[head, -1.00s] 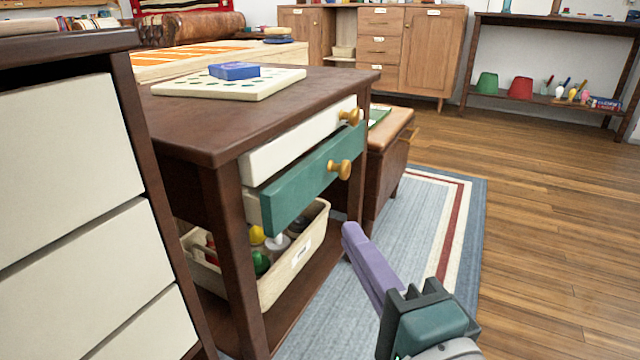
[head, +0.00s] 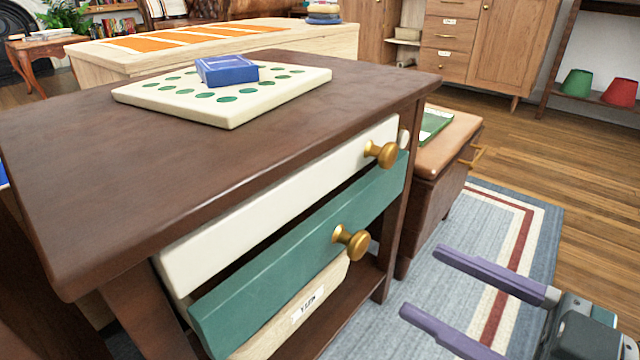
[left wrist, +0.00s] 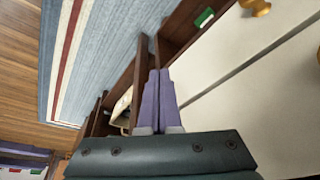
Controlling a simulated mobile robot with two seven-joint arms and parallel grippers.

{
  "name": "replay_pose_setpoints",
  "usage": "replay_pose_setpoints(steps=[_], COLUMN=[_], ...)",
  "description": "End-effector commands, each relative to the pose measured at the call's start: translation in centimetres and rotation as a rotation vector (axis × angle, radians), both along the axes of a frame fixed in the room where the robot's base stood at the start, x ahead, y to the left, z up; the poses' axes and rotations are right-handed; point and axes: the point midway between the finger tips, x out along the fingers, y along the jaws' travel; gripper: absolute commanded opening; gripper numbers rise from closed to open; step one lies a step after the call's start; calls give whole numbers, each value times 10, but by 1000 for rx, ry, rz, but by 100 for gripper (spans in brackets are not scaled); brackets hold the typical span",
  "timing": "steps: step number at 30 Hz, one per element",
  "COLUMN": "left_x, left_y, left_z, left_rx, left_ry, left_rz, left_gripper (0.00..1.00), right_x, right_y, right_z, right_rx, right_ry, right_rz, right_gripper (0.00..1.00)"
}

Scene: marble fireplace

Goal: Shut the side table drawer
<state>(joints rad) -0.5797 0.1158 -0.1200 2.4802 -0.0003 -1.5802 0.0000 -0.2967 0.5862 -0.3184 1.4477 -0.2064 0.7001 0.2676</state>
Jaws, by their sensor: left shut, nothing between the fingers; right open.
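The dark brown side table (head: 90,180) fills the left and middle of the head view. Its upper drawer has a white front (head: 270,205) with a gold knob (head: 381,153). Its lower drawer has a teal front (head: 290,265) with a gold knob (head: 351,241), and stands out further than the white one. My right gripper (head: 422,281) is open and empty, its purple fingers apart, right of the teal drawer and not touching it. My left gripper (left wrist: 160,72) is shut and empty in the left wrist view, beside dark wood and white panels (left wrist: 250,45); it is outside the head view.
A white board with green dots (head: 225,97) and a blue box (head: 227,70) lie on the table top. A labelled bin (head: 290,320) sits below the drawers. A brown cabinet (head: 440,170) stands just behind the table. The striped rug (head: 455,225) and wood floor at right are clear.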

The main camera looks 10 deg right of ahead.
Motion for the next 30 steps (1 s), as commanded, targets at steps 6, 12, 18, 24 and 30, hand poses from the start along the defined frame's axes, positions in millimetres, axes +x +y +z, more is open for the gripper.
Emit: replay_pose_setpoints(steps=[6,12,18,24,30], left_x=[-1,-1,-1,-1,0], left_y=[3,3,2,1,0], left_z=[-20,-28,-29,-28,-28], left_rx=[10,10,9,4,-2], left_ry=[4,3,3,1,0], left_rz=[-5,-5,-6,-3,1], left_gripper=[0,0,0,0,0], right_x=[35,54,59,59,58], right_y=[27,42,45,45,45], right_z=[-3,-1,0,0,0], right_rx=[4,5,3,4,4], right_ry=[-5,-1,1,2,2], right_rz=[0,-1,-2,-2,-2], right_gripper=[70,70,70,65,42])
